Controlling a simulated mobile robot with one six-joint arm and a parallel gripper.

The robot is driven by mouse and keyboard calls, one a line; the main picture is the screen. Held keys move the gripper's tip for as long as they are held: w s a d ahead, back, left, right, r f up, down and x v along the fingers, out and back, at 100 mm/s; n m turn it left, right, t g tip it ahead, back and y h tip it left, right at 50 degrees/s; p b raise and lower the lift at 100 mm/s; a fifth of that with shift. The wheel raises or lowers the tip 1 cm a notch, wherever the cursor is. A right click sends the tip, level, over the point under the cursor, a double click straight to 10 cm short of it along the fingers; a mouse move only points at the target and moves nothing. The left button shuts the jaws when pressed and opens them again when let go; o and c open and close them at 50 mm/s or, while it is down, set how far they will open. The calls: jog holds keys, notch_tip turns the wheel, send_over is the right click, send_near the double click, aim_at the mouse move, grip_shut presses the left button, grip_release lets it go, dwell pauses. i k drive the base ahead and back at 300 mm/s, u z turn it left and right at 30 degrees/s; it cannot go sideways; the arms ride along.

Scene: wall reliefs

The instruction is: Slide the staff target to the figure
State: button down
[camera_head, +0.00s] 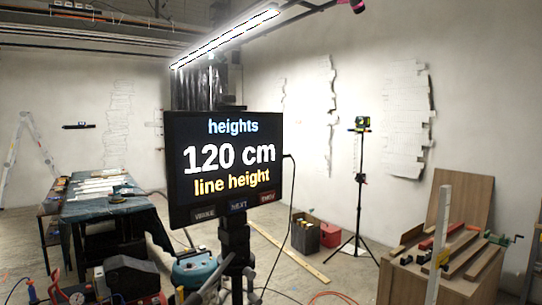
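A pale upright staff (437,240) stands at the lower right in front of the wooden workbench. No scale on the staff can be read. A black screen (178,180) in the centre reads "heights", "120 cm" and "line height", with small buttons along its bottom edge. My gripper is not in view.
A laser level (360,124) stands on a black tripod (359,190) before the right wall with paper reliefs (405,118). A wooden workbench (400,284) with clamps is at right. A covered table (95,208) and stepladder (22,150) are at left. Cables and a plank (290,255) lie on the floor.

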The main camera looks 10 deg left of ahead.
aim_at(443, 257)
jog(key=k, duration=1.25)
jog(key=z, duration=0.65)
jog(key=i, duration=1.5)
jog(key=u, duration=0.5)
